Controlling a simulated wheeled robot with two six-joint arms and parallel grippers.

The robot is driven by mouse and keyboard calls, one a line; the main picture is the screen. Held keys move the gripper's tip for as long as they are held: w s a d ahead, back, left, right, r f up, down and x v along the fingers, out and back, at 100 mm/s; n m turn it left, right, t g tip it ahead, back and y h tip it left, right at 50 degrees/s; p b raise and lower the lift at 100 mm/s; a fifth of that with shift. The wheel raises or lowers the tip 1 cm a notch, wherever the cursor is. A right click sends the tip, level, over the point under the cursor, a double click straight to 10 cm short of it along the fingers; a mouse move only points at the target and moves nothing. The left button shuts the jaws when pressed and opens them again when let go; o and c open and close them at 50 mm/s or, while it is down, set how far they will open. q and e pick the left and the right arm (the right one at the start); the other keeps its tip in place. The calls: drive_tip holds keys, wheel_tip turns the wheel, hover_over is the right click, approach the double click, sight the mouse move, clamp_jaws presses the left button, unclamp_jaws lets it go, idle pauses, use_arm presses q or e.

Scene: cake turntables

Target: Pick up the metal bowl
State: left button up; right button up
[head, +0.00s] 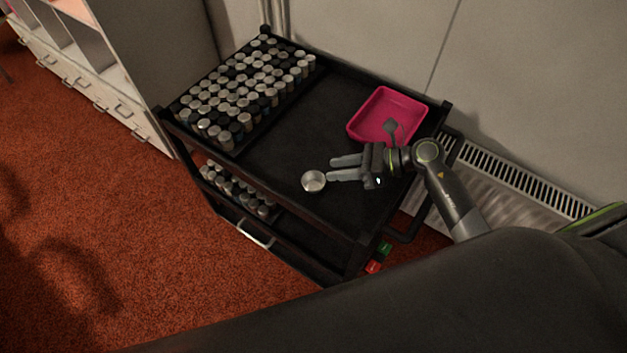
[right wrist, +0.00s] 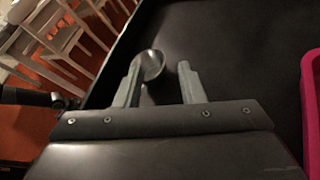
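The small metal bowl (head: 314,181) stands on the black top shelf of the cart near its front edge. My right gripper (head: 337,168) is open and points left, with its fingertips close to the bowl on the right side. In the right wrist view the bowl (right wrist: 152,66) shows beyond the left finger, which hides part of it. The gap between the fingertips (right wrist: 158,72) is empty at its right part. I cannot tell whether a finger touches the bowl. My left gripper is not in view.
A pink tray (head: 360,127) stands on the cart behind my right gripper; its edge shows at the right of the wrist view (right wrist: 311,95). Several jars (head: 245,88) fill a rack at the cart's left. The black shelf (head: 285,137) between is clear. A wall stands behind.

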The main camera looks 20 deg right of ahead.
sight(311, 173)
drive_tip(key=shift+p+x, duration=0.75)
drive_tip(key=shift+x, duration=2.05)
drive_tip(key=shift+d+f, duration=0.1)
clamp_jaws()
